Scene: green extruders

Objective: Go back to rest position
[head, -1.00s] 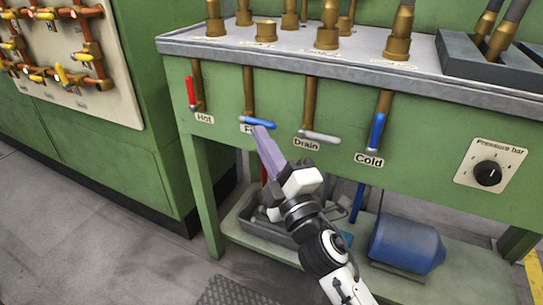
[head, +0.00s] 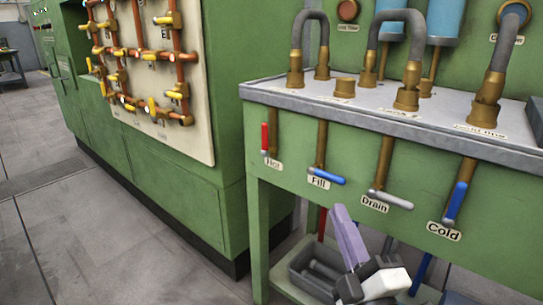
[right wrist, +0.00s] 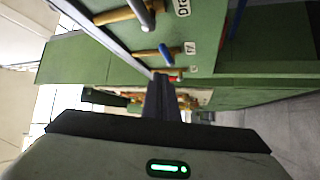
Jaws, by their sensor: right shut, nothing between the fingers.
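My right gripper (head: 349,236) is in the lower middle of the head view, in front of the green bench and below the Fill and Drain labels. Its purple-grey fingers are shut with nothing between them and stand apart from the valve handles. In the right wrist view the shut fingers (right wrist: 158,98) point toward the green machinery. My left gripper is not in view.
The green bench (head: 350,150) carries a red Hot handle (head: 265,138), blue Fill handle (head: 327,176), grey Drain handle (head: 391,200) and blue Cold handle (head: 456,201). A grey tray (head: 290,275) is on the lower shelf. Open floor (head: 100,240) lies to the left.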

